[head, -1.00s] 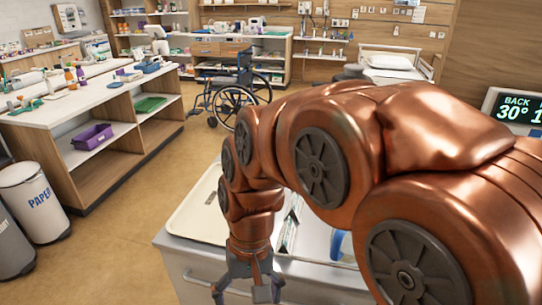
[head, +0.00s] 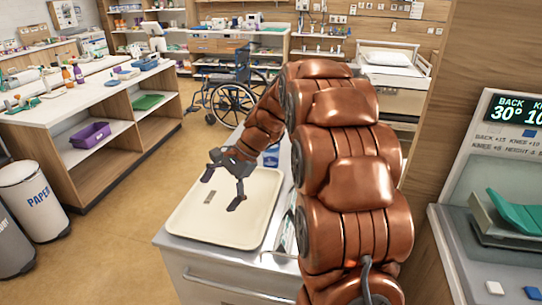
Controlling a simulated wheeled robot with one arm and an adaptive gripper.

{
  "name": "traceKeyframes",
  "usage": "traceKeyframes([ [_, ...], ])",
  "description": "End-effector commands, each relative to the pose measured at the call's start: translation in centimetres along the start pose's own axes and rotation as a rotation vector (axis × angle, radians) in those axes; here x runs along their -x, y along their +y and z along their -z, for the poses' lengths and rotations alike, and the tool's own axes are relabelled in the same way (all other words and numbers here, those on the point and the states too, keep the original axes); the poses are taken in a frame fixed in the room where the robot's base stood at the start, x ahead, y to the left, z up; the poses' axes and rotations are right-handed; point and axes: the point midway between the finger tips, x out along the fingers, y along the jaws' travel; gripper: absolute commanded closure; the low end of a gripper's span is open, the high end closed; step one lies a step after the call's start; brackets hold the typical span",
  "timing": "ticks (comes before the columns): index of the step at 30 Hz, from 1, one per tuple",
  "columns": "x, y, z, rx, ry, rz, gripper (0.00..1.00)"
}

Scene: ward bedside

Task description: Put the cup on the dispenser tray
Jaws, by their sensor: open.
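My gripper (head: 222,190) is open and empty above a cream tray (head: 190,232) on a metal cart. A small grey piece (head: 209,197) lies on the tray under the fingers. I cannot make out a cup for certain. A blue thing (head: 270,156) shows just behind my gripper, partly hidden by my arm; I cannot tell what it is. No part in view can be surely told as the dispenser tray. My arm hides much of the cart's right side.
A panel with a lit screen (head: 515,108) and a green piece (head: 518,212) stands at the right. A wheelchair (head: 228,95), a shelf counter (head: 100,110) with a purple bin (head: 90,136), and a paper bin (head: 35,197) stand beyond. Floor between counter and cart is clear.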

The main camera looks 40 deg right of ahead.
Motion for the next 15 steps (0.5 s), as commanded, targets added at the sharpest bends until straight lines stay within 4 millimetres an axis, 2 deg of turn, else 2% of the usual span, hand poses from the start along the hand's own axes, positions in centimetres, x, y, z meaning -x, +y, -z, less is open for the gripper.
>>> traceKeyframes([
  [1, 0.5, -0.9, 1.4, -0.041, -0.011, 0.026, 0.0],
  [6, 2.1, -3.7, 5.2, -0.173, -0.055, 0.118, 0.0],
  [15, 5.5, -7.0, 12.6, -0.39, -0.147, 0.275, 0.0],
])
